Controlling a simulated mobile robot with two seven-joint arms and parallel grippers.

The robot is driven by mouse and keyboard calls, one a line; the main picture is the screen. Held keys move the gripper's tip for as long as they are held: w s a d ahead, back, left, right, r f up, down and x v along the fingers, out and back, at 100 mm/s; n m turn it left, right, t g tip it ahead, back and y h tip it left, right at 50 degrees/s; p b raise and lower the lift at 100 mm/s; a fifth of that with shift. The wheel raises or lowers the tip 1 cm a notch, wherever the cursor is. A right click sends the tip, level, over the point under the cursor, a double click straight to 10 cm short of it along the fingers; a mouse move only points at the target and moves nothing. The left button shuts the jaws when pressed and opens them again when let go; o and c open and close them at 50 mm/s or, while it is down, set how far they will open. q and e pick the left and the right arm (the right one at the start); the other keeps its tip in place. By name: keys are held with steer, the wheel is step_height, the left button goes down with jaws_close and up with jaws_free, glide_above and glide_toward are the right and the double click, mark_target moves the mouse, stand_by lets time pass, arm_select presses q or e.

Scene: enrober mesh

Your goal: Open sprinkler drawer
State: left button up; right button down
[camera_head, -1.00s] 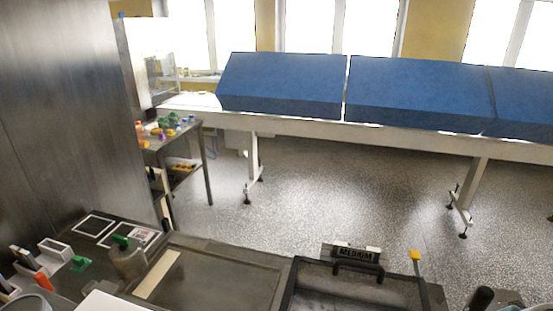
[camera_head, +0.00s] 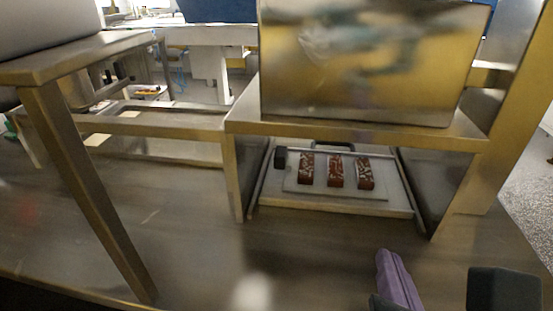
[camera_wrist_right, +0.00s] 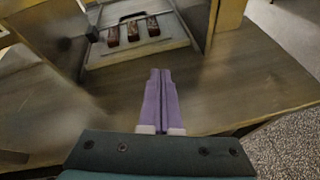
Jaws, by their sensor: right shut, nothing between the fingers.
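The drawer (camera_head: 400,208) is a shallow tray-like compartment under a steel box, in the middle right of the head view. Several details of its front are blurred, and a dark handle-like bar (camera_head: 334,145) shows at its far side. Three brown bars with pale drizzle (camera_head: 335,171) lie on a light plate in it. The drawer also shows at the top of the right wrist view (camera_wrist_right: 185,42). My right gripper (camera_head: 383,256) has purple fingers, pressed together and empty, in front of the drawer and apart from it. It also shows in the right wrist view (camera_wrist_right: 160,74). My left gripper is out of view.
A steel housing (camera_head: 370,60) stands over the drawer, with side walls and a slanted post (camera_head: 515,110) at right. A steel table leg (camera_head: 85,190) stands at left. The worktop (camera_head: 190,230) before the drawer is clear.

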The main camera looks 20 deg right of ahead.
mark_target(344, 210)
steer(key=f+n+b, duration=0.1)
steer(key=a+f+n+b, duration=0.1)
steer(key=f, duration=0.1)
steer(key=w+a+f+n+t, duration=0.1)
steer(key=shift+f+b, duration=0.2)
steer(key=shift+b, duration=0.2)
steer(key=shift+a+f+n, duration=0.1)
steer(key=shift+a+n, duration=0.2)
steer(key=shift+n, duration=0.3)
steer(key=shift+w+t, duration=0.2)
steer(key=shift+t, duration=0.2)
steer(key=x, duration=0.8)
steer(key=b+x, duration=0.1)
steer(key=x, duration=0.3)
steer(key=shift+w+d+r, duration=0.15)
steer(key=shift+w+r, duration=0.1)
steer(key=shift+w, duration=0.1)
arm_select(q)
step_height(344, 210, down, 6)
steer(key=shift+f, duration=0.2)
arm_select(e)
steer(key=shift+w+d, duration=0.25)
steer(key=shift+w, duration=0.1)
